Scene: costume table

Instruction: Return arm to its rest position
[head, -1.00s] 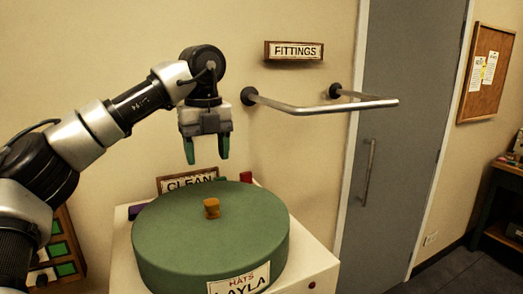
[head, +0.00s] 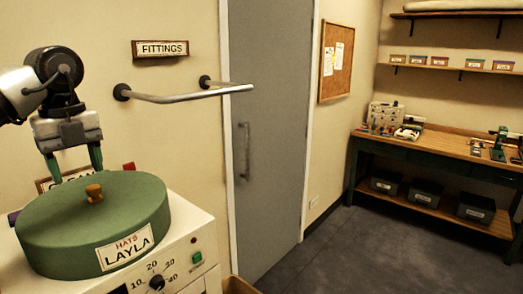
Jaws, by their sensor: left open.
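My left arm comes in from the left edge of the head view, its gripper (head: 75,163) pointing down. The gripper is open and empty, its two green fingers apart. It hangs by the back of a round green hat box (head: 60,235) labelled "HATS LAYLA". An orange-brown knob (head: 94,193) stands on top of the box. I cannot tell whether the fingertips clear the box's back edge or are hidden behind it. My right gripper is not in view.
The box sits on a cream machine (head: 185,232) with a dial. A metal rail (head: 185,97) sticks out of the wall under a "FITTINGS" sign (head: 160,49). A grey door (head: 265,190) and a workbench (head: 450,150) stand to the right. The floor between is clear.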

